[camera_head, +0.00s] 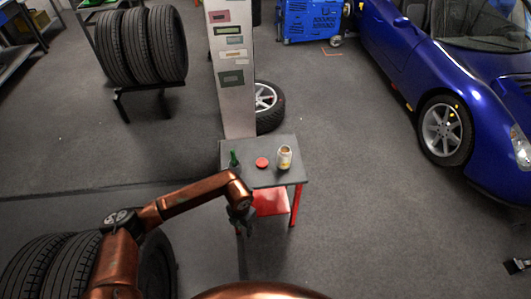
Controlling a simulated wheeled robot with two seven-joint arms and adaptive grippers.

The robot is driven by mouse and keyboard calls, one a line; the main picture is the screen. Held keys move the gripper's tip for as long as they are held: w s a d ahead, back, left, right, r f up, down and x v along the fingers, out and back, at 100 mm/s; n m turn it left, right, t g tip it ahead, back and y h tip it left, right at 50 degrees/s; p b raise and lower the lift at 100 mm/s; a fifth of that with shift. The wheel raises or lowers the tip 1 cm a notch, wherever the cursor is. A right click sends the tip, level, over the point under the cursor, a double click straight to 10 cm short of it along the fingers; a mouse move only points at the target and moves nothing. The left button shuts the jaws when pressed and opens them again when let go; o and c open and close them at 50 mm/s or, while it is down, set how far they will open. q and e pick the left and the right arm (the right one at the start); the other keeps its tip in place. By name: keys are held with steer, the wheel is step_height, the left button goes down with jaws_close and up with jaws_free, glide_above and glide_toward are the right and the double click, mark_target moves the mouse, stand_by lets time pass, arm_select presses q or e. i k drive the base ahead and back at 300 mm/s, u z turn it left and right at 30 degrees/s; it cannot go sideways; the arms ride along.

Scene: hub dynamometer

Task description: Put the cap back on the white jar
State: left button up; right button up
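The white jar (284,158) stands upright on the right part of a small dark-topped table; its top looks uncapped. A round red cap (262,163) lies on the tabletop just left of the jar, apart from it. My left gripper (242,228) hangs at the table's near edge, below and left of the cap in the picture. It points down, looks open and holds nothing that I can see. A dark part at the lower right edge looks like the tip of my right gripper (516,266); its fingers are too cut off to read.
A green bottle (234,158) stands on the left of the table (250,179), which has red legs and a red lower shelf. A tall panel (232,80) and a wheel (267,104) are behind it. A blue car (450,70) stands right; open floor lies between.

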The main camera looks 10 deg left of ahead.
mark_target(284, 153)
steer(key=i, duration=1.3)
